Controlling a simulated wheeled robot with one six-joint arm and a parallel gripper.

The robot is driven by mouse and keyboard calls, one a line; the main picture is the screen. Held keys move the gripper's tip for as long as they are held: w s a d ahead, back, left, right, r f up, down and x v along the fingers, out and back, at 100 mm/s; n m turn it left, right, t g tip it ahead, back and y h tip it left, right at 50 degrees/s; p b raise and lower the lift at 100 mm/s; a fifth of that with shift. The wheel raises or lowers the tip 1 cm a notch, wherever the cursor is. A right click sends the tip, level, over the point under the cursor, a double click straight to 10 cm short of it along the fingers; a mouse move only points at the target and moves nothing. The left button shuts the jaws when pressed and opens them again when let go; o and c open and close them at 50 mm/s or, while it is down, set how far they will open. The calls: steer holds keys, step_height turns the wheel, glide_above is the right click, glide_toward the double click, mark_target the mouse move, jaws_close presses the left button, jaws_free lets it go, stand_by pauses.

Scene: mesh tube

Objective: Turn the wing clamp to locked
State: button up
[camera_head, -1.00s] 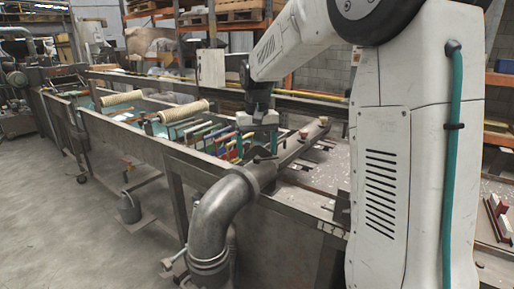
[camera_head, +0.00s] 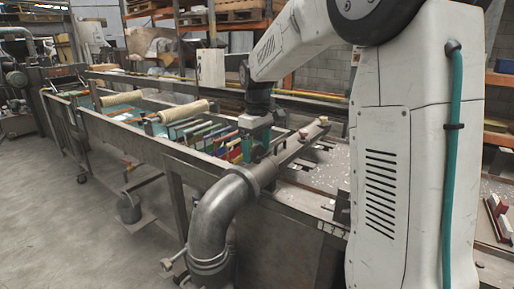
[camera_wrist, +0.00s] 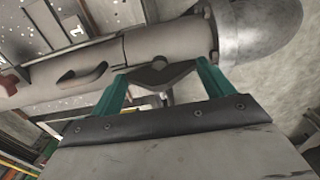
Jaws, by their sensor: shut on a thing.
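The wing clamp (camera_wrist: 160,76) is a dark grey, two-winged piece with a round middle, beside the pipe joint in the wrist view. The teal fingers of my gripper (camera_wrist: 163,88) stand on either side of it and are shut on its wings. In the head view my gripper (camera_head: 258,150) points down at the joint between the straight pipe (camera_head: 303,140) and the grey elbow (camera_head: 212,215). There the fingers hide most of the clamp. I cannot read any lock marking.
A long metal trough bench (camera_head: 150,150) with coloured slats (camera_head: 215,138) and a cream roller (camera_head: 183,112) runs away to the left. A bucket (camera_head: 129,208) stands below it. The concrete floor (camera_head: 70,235) at left is clear.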

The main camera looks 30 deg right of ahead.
mark_target(257, 147)
steer(key=shift+r, duration=0.1)
stand_by(0.4)
steer(key=o, duration=0.9)
steer(key=shift+o, duration=0.2)
steer(key=shift+r, duration=3.85)
steer(key=shift+a+f+m, duration=0.1)
steer(key=shift+f+m, duration=0.25)
steer(key=shift+m, duration=0.05)
steer(key=s+a+f+m, duration=0.1)
steer(key=s+a+f, duration=0.1)
steer(key=s, duration=0.8)
steer(key=s+a+f+m, duration=0.1)
steer(key=s+a+f, duration=0.2)
steer(key=s, duration=0.8)
steer(key=s+a+f+m+t, duration=0.1)
steer(key=s+a+f, duration=0.1)
steer(key=s+a, duration=0.4)
steer(key=s, duration=0.4)
steer(key=shift+s+a+f+m, duration=0.15)
steer(key=shift+s+a+m, duration=0.1)
steer(key=shift+s+m, duration=0.05)
